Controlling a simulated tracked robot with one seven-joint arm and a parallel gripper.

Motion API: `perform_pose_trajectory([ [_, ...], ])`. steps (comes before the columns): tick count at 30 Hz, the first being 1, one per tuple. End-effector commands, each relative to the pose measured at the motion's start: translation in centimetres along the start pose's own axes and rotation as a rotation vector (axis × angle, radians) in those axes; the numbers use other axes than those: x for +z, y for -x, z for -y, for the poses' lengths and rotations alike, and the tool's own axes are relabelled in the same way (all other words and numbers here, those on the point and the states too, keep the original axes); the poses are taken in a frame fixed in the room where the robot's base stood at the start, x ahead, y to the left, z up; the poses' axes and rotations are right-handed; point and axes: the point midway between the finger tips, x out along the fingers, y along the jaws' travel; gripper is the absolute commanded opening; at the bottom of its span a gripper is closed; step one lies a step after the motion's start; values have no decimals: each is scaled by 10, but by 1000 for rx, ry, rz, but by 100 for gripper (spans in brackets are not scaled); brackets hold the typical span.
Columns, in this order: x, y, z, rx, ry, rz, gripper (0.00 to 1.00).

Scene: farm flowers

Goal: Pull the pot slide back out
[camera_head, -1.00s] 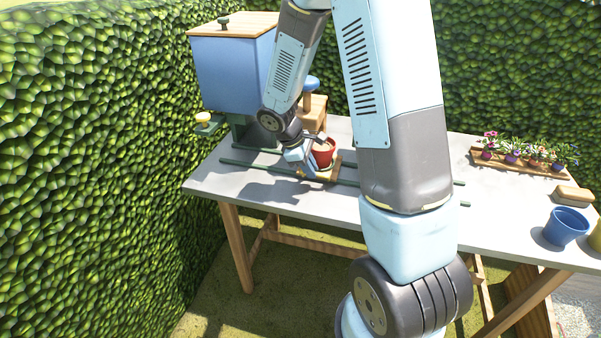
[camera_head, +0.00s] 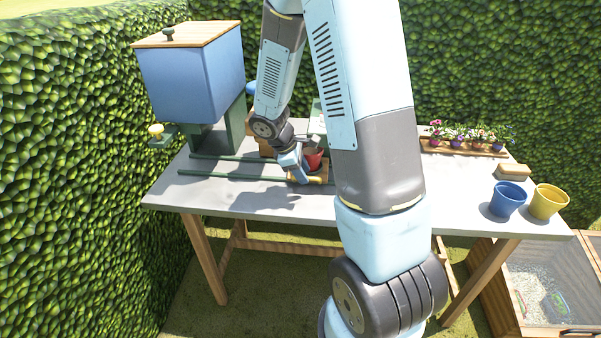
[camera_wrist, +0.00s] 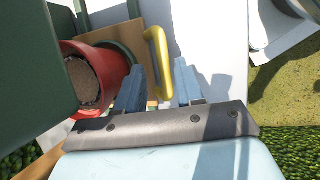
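The red pot (camera_head: 313,159) sits on the slide by the green rails in the head view. In the wrist view, the red pot (camera_wrist: 108,62) holds brown soil and stands on the slide's wooden board (camera_wrist: 120,35). The slide's yellow handle (camera_wrist: 157,55) rises beside the pot. My gripper (camera_wrist: 160,72) has its two blue fingers apart, with the lower end of the handle between them. I cannot tell whether either finger touches it. In the head view my gripper (camera_head: 302,174) is at the pot's front left, and my arm hides part of the slide and rails.
A blue hopper (camera_head: 190,80) with a wooden lid stands at the table's left. Green rails (camera_head: 235,177) run along the table (camera_head: 205,196). Flower pots on a wooden tray (camera_head: 495,151), a brush, a blue pot (camera_head: 508,198) and a yellow pot (camera_head: 548,201) are at the right.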

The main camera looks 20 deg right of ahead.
Motion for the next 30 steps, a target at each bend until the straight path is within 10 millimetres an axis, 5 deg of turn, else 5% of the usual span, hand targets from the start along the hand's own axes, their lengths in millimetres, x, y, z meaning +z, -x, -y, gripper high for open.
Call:
perform_pose_trajectory([
  [13, -1, 13, 2, -1, 1, 0, 40],
  [30, -3, 116, -1, 1, 3, -1, 40],
])
